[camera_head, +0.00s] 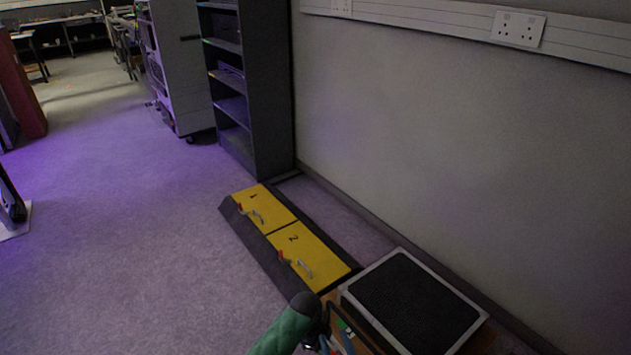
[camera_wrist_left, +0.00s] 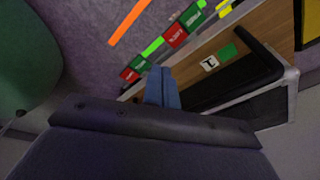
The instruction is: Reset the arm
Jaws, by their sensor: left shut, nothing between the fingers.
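My left gripper (camera_wrist_left: 162,88) shows in the left wrist view as two blue fingers pressed together, with nothing between them. Beyond the fingers lies a wooden board (camera_wrist_left: 228,45) with a black handle (camera_wrist_left: 262,58) and red and green labels (camera_wrist_left: 175,37). I cannot tell how far the fingers are from it. In the head view a green arm section of mine with a dark end rises at the bottom middle.
A case with a black mesh top (camera_head: 415,300) stands at the lower right. Two yellow panels, 1 (camera_head: 270,212) and 2 (camera_head: 318,262), with handles lie in a dark sloped frame by the wall. A dark shelf (camera_head: 262,90) stands behind.

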